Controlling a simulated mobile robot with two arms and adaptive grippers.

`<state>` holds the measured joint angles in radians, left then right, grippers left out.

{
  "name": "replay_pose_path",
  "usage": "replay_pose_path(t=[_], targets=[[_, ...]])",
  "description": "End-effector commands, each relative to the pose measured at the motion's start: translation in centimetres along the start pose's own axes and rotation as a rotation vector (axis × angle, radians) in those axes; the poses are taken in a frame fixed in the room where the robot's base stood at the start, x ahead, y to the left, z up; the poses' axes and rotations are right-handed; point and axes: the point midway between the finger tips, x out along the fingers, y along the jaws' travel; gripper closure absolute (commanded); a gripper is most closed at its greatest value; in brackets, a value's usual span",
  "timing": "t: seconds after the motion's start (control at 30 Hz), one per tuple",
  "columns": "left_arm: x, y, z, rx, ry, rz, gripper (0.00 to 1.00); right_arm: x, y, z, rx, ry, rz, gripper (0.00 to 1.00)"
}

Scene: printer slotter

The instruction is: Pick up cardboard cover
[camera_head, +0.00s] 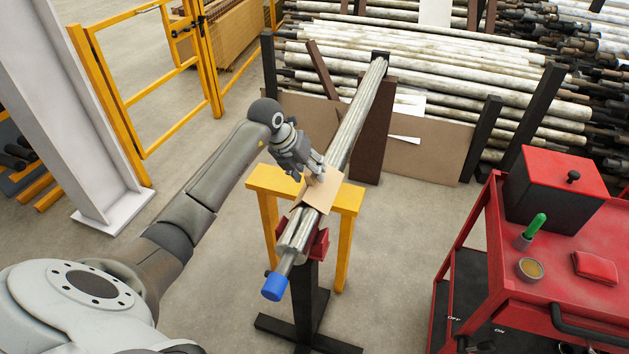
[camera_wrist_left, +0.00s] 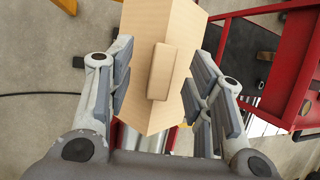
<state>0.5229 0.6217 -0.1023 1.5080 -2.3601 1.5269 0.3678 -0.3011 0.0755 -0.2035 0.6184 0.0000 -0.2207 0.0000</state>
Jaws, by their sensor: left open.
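The cardboard cover (camera_head: 317,189) is a light brown folded piece sitting over the long metal pipe (camera_head: 354,122), which rests on a stand. My left gripper (camera_head: 315,172) is right at the cover, reaching down from the upper left. In the left wrist view the cover (camera_wrist_left: 160,45), with a small raised block (camera_wrist_left: 161,72) on it, lies between the two open fingers (camera_wrist_left: 160,85). I cannot tell whether either finger touches it. My right gripper is not in view.
A yellow support (camera_head: 264,182) and a dark stand (camera_head: 306,300) are under the pipe, whose near end has a blue cap (camera_head: 274,286). A red cart (camera_head: 570,250) with a red box (camera_head: 556,188) is at the right. A yellow fence (camera_head: 150,80) and piled pipes stand behind.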

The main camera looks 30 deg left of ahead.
Motion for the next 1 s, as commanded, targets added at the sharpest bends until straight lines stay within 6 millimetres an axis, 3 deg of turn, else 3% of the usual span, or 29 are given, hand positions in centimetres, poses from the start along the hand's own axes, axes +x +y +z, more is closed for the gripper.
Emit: replay_pose_path(t=[0.1,0.37,0.73,1.0], targets=[[1.1,-0.1,0.1,-0.001,-0.001,-0.001,0.52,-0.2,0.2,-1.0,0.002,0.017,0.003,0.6],[1.5,0.0,0.1,0.001,-0.002,-0.001,0.52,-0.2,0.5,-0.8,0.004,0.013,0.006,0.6],[1.4,0.0,0.1,0.001,-0.002,0.0,0.98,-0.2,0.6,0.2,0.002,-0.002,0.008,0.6],[1.5,0.0,-0.1,0.001,0.002,0.0,1.0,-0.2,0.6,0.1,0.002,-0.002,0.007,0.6]])
